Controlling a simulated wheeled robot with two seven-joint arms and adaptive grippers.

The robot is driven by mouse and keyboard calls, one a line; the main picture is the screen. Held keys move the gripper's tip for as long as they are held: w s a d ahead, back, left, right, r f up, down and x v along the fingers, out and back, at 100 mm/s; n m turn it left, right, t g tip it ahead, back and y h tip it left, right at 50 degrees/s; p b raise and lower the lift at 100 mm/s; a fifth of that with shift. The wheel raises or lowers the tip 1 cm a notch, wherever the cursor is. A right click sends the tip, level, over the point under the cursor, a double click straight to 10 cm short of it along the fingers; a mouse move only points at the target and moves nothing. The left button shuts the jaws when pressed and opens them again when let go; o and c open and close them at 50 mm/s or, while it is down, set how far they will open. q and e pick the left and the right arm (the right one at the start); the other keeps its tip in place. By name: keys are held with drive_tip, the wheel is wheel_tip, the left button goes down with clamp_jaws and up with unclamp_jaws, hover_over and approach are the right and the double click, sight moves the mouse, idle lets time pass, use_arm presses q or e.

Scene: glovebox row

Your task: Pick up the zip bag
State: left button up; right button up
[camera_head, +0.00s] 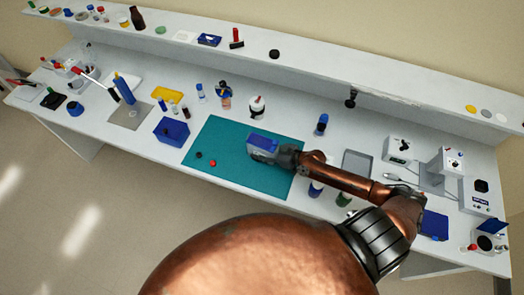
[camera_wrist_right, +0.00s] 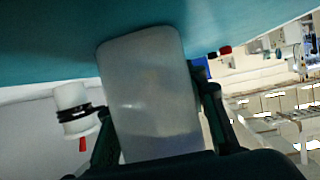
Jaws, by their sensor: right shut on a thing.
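The zip bag (camera_head: 262,141) is a small pale, translucent packet with a blue part on top in the head view. It is at the teal mat (camera_head: 225,133), near its upper right part. My right gripper (camera_head: 275,155) reaches in from the right and is shut on the bag. In the right wrist view the bag (camera_wrist_right: 150,85) stands out as a cloudy rounded rectangle between the two dark fingers. Whether the bag touches the mat is hard to tell. My left gripper is not in view.
Small red and black caps (camera_head: 212,163) lie on the mat left of the bag. A blue bin (camera_head: 171,131) stands left of the mat. A white bottle (camera_head: 257,106) stands behind it. A grey tray (camera_head: 356,163) and bottles are near my right arm.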

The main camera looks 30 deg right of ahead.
drive_tip(key=shift+r, duration=0.5)
drive_tip(key=r, duration=0.2)
drive_tip(key=shift+s+a+r+p, duration=0.15)
drive_tip(key=shift+a+r+p, duration=0.05)
drive_tip(key=shift+r+p, duration=0.1)
drive_tip(key=s+a+r, duration=0.9)
drive_tip(key=a, duration=0.1)
drive_tip(key=shift+w+d+f+b, duration=1.35)
drive_tip(key=shift+d+f+b, duration=0.15)
drive_tip(key=shift+f, duration=0.4)
drive_tip(key=shift+w+d+f+b, duration=1.3)
drive_tip(key=shift+d+f+b, duration=0.15)
drive_tip(key=shift+f, duration=0.4)
drive_tip(key=shift+w+d+f+b, duration=1.35)
drive_tip(key=shift+d+f+b, duration=0.15)
drive_tip(key=shift+f, duration=0.4)
drive_tip(key=shift+w+d+f, duration=0.15)
drive_tip(key=shift+d, duration=0.05)
drive_tip(key=shift+w+d+f+b, duration=0.5)
drive_tip(key=shift+d+f+b, duration=0.05)
drive_tip(key=shift+b, duration=0.2)
